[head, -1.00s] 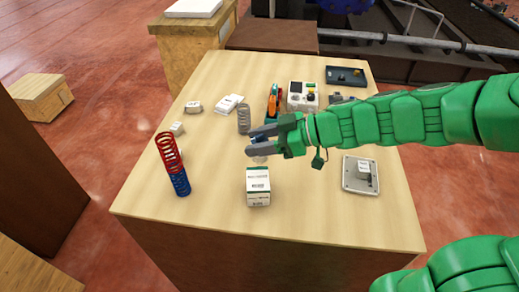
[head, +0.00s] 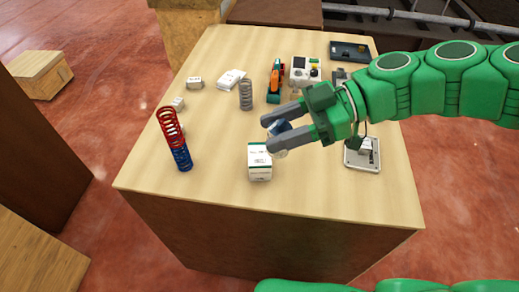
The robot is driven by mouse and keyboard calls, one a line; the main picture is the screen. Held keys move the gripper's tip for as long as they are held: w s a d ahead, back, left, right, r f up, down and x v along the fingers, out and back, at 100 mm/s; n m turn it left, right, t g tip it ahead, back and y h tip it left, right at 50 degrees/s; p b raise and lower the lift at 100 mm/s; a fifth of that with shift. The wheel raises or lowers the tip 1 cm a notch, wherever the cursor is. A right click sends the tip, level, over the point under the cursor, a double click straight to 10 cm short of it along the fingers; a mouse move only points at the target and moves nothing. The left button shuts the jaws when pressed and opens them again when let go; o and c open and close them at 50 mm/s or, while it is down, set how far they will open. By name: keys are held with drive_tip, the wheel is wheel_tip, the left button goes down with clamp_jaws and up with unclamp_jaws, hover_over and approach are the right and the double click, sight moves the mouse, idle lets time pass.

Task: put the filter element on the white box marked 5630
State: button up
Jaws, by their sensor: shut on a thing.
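My gripper (head: 272,135) is shut on a small blue thing (head: 281,128), which I take to be the filter element. A pale, clear-looking lower part of it shows just under the near finger; the fingers hide much of the rest. A white box (head: 259,161) with green edging and print stands upright on the table, just below and left of the fingers in the picture. The near fingertip is by its top right edge; I cannot tell whether they touch. Its number is too small to read, so I cannot confirm 5630.
The wooden table (head: 215,190) also bears a red and blue spring (head: 175,140), a grey spring (head: 246,95), an orange and teal tool (head: 275,82), a white device (head: 304,72), a grey tray (head: 361,155) and small white boxes. The front left of the tabletop is clear.

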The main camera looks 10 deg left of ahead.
drive_tip(key=s+d, duration=0.2)
drive_tip(key=s, duration=0.1)
drive_tip(key=n, duration=0.1)
hover_over(259, 153)
drive_tip(key=shift+g+h, duration=0.3)
drive_tip(key=shift+g, duration=0.1)
drive_tip(key=shift+s+f, duration=0.1)
drive_tip(key=shift+f, duration=6.35)
drive_tip(key=shift+f, duration=0.1)
drive_tip(key=o, duration=1.2)
drive_tip(key=shift+c, duration=0.2)
